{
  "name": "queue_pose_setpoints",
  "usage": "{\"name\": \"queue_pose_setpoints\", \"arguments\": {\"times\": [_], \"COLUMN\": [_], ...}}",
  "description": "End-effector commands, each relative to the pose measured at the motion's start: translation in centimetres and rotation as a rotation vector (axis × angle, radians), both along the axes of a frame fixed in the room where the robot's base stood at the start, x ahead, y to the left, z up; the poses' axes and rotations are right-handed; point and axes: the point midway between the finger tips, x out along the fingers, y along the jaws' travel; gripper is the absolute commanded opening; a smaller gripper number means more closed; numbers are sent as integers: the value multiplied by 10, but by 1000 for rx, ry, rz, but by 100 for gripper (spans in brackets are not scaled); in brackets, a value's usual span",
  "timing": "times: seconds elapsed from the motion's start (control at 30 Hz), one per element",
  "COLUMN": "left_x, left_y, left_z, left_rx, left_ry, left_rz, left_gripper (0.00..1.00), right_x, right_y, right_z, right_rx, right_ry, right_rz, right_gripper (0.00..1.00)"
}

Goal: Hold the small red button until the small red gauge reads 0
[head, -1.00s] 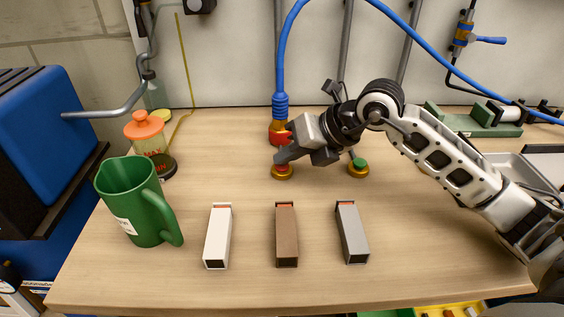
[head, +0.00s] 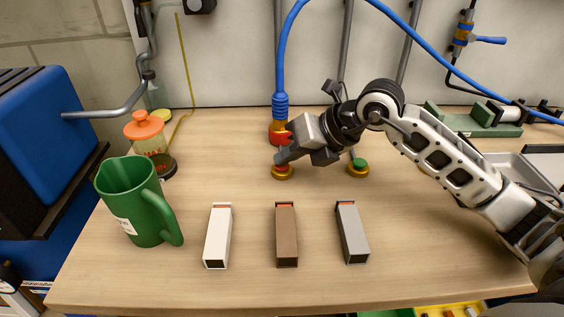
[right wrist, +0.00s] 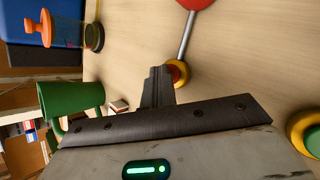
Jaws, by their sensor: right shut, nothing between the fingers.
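The small red button (head: 282,170) sits on a round brass-yellow base on the workbench. My right gripper (head: 283,157) is shut and empty, its fingertips right at the top of the button. In the right wrist view the button (right wrist: 178,72) shows just beside the closed fingertips (right wrist: 158,75); I cannot tell how far it is pressed. A red round fitting (head: 277,139), perhaps the small gauge, stands behind the gripper under the blue hose and is partly hidden. No dial reading is visible. My left gripper is out of view.
A green button (head: 358,166) stands right of the gripper. White (head: 218,237), brown (head: 286,236) and grey (head: 352,234) blocks lie in front. A green jug (head: 130,200) and an orange-lidded jar (head: 148,140) stand left. The front edge of the bench is clear.

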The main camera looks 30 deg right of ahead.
Motion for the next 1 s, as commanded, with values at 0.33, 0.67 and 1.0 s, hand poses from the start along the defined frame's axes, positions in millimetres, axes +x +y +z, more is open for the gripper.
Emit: {"name": "queue_pose_setpoints", "arguments": {"times": [0.33,0.67,1.0], "left_x": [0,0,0], "left_y": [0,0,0], "left_z": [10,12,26], "left_rx": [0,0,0], "left_ry": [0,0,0], "left_rz": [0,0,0], "left_gripper": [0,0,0], "right_x": [0,0,0], "right_y": [0,0,0], "right_z": [13,17,35], "right_rx": [-2,-1,0], "right_ry": [1,1,-1], "right_rz": [-1,0,0], "right_gripper": [0,0,0]}}
